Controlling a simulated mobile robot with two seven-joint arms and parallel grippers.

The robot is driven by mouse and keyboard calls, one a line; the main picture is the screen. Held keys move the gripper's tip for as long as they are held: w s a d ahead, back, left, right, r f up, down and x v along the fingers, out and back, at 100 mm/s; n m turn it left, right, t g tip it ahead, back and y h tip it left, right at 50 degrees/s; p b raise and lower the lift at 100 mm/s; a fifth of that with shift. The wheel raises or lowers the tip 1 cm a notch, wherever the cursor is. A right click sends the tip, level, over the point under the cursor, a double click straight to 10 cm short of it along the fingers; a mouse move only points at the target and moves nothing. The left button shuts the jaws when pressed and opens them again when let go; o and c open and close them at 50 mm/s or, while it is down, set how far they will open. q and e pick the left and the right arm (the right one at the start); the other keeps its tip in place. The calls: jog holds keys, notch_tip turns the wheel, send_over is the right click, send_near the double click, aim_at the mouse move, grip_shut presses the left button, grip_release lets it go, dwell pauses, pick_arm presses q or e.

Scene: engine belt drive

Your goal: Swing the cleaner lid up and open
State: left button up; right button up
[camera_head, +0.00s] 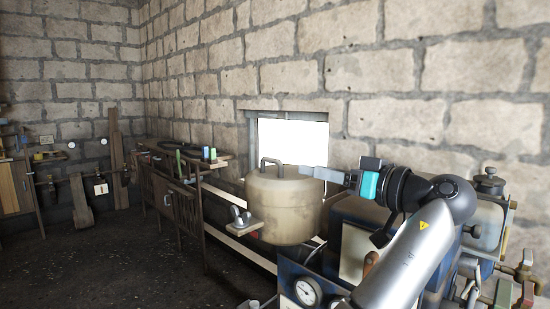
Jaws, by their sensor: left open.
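The cleaner (282,215) is a beige drum in the middle of the head view. Its rounded lid (272,186) lies down on top, with a dark bent handle (270,162) standing up from it. Whether a finger touches the lid cannot be told. My right gripper is out of view.
A blue engine block with a round gauge (308,292) stands at the front right, under my arm. Valves (527,268) crowd the far right. A metal fitting (240,215) juts out left of the drum. A bright window and stone wall (390,70) stand close behind.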

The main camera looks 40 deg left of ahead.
pick_arm(q)
jog(key=a, duration=0.1)
jog(key=p, duration=0.1)
send_near(264, 158)
jog(key=shift+w+a, duration=0.15)
jog(key=shift+a, duration=0.4)
jog(key=shift+w+a, duration=0.15)
jog(key=shift+a, duration=0.45)
jog(key=a, duration=0.2)
jog(key=a+p, duration=0.1)
jog(key=a, duration=0.4)
jog(key=shift+w+a+p, duration=0.3)
jog(key=shift+w+a, duration=0.05)
jog(key=shift+a+f, duration=0.1)
jog(key=shift+a, duration=0.5)
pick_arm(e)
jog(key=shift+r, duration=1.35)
pick_arm(q)
jog(key=shift+c, duration=0.4)
jog(key=shift+w, duration=0.1)
grip_shut()
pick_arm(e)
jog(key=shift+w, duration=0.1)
